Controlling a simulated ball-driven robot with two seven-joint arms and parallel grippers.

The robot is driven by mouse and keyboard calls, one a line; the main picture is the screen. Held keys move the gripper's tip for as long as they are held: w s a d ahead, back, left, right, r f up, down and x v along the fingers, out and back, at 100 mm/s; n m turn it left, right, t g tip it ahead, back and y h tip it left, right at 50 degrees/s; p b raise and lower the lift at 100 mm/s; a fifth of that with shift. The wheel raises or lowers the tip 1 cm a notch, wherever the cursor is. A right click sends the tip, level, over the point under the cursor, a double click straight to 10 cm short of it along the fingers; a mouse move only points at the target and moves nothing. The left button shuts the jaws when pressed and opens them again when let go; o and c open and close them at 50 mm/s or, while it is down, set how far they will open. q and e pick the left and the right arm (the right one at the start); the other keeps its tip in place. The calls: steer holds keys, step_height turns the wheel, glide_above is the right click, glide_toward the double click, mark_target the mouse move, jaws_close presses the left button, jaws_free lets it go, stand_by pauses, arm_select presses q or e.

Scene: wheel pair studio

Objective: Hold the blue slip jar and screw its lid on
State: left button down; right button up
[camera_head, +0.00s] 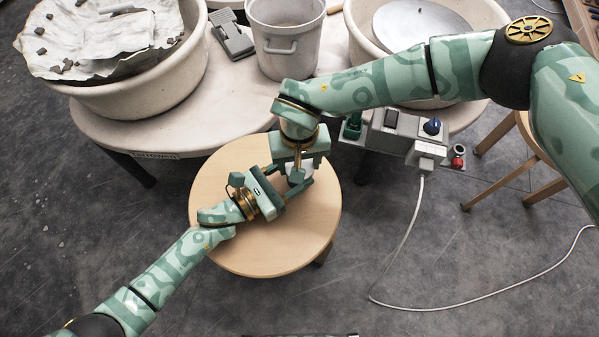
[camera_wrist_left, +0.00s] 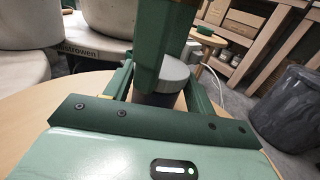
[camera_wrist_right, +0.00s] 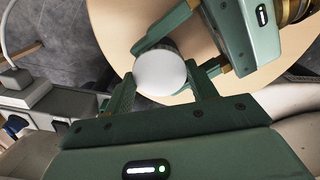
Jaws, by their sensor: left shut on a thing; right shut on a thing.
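The jar's pale grey lid (camera_head: 299,173) shows over the round stool; in the right wrist view the lid (camera_wrist_right: 160,72) appears as a white disc. In the left wrist view the lid (camera_wrist_left: 174,72) sits at the top of the dark jar (camera_wrist_left: 155,99), whose body is mostly hidden. My left gripper (camera_head: 297,182) comes in from the side and is shut on the jar. My right gripper (camera_head: 300,168) reaches down from above and is shut on the lid. I cannot tell whether the thread is engaged.
The round wooden stool top (camera_head: 240,255) is otherwise clear. Behind it stands a pale table (camera_head: 165,135) with a grey bucket (camera_head: 285,45) and large basins. A grey control box (camera_head: 395,130) with a white cable (camera_head: 405,235) is at the right.

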steer(key=o, duration=1.1)
steer(key=shift+r, duration=0.1)
steer(key=shift+r, duration=2.15)
steer(key=o, duration=0.4)
steer(key=shift+o, duration=0.2)
steer(key=shift+r, duration=0.1)
step_height(320, 180, up, 12)
arm_select(q)
steer(key=shift+c, duration=2.1)
jaws_free()
